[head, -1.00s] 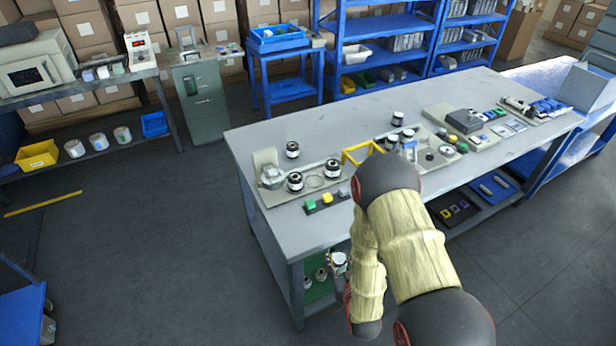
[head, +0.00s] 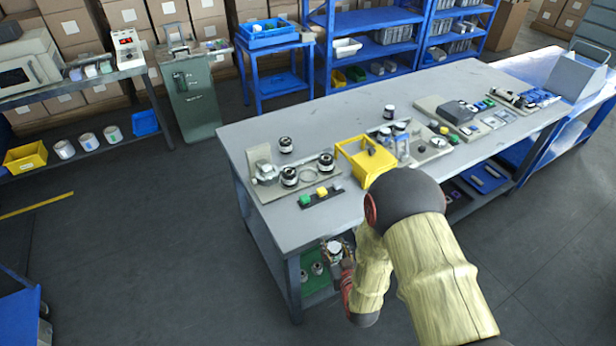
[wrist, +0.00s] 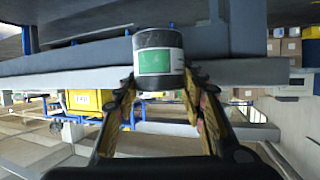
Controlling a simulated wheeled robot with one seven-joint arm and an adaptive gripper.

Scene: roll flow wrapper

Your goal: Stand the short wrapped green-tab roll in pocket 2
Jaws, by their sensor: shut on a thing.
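In the wrist view, a short dark roll (wrist: 158,38) with a green label patch sits between the fingertips of my gripper (wrist: 160,84), which is shut on it. In the head view, the gripper is partly hidden by my arm, beside the near end of the bench and below its top. A pale-topped roll (head: 334,247) shows there, seemingly the held one. On the bench top, a plate (head: 268,191) carries dark-and-white rolls (head: 289,176) and an empty ring (head: 309,176). I cannot tell which place is pocket 2.
A green-lined lower shelf (head: 316,284) with small rolls lies under the bench top (head: 245,140), close to my gripper. A yellow bin (head: 372,172) and a green-and-yellow button strip (head: 320,197) stand on top.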

